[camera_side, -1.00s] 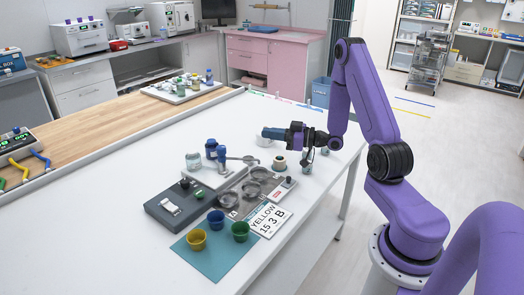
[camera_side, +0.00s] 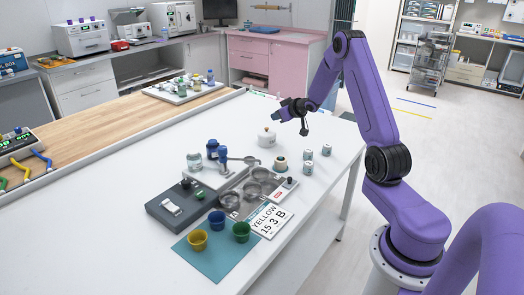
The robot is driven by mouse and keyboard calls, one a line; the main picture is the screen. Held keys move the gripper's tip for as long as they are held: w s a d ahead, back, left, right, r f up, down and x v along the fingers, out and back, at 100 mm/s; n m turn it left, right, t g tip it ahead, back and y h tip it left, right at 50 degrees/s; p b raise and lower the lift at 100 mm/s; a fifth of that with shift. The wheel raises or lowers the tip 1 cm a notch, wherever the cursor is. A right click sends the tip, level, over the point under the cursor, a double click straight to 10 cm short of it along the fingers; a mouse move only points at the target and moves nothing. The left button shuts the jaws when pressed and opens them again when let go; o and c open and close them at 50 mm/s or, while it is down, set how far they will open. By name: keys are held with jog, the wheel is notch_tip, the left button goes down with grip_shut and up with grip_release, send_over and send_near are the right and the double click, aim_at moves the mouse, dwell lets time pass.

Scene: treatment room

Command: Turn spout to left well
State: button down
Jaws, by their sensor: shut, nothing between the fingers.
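A small stand with a blue post (camera_side: 223,154) is at the back of a grey metal tray with round wells (camera_side: 215,186). A thin light-coloured arm that looks like the spout (camera_side: 240,158) reaches from the post to the right, with its end at the back right of the tray. The round wells run in a slanting row; the lower left one (camera_side: 229,200) is nearest the front. My gripper (camera_side: 275,116) is shut and empty, high behind the tray near a white lidded pot, and apart from the spout. Its fingertips are small and dark here.
A white lidded pot (camera_side: 266,138) stands below my gripper. Several small jars stand right of the tray, including a cream jar with a dark top (camera_side: 281,164). A dark grey box (camera_side: 176,204), yellow cup (camera_side: 197,240), blue cup (camera_side: 216,220) and green cup (camera_side: 241,232) are in front.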

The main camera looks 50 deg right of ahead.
jog(key=w+d+m+g+h, duration=0.1)
jog(key=d+m+g+h, duration=0.2)
jog(key=d+m+g, duration=0.3)
jog(key=s+a+r+m+g+y, duration=0.1)
jog(key=a+r+m+g+y, duration=0.3)
jog(key=a, duration=0.3)
jog(key=s+a+r+m+g+y, duration=0.1)
jog(key=a+r+m+g+y, duration=0.3)
jog(key=a, duration=0.3)
jog(key=s+a+f, duration=0.1)
jog(key=a+f, duration=0.2)
jog(key=f, duration=0.4)
jog(key=s+a+f+n+t+y, duration=0.1)
jog(key=s+a+f, duration=0.1)
jog(key=a+f, duration=0.2)
jog(key=shift+f, duration=1.75)
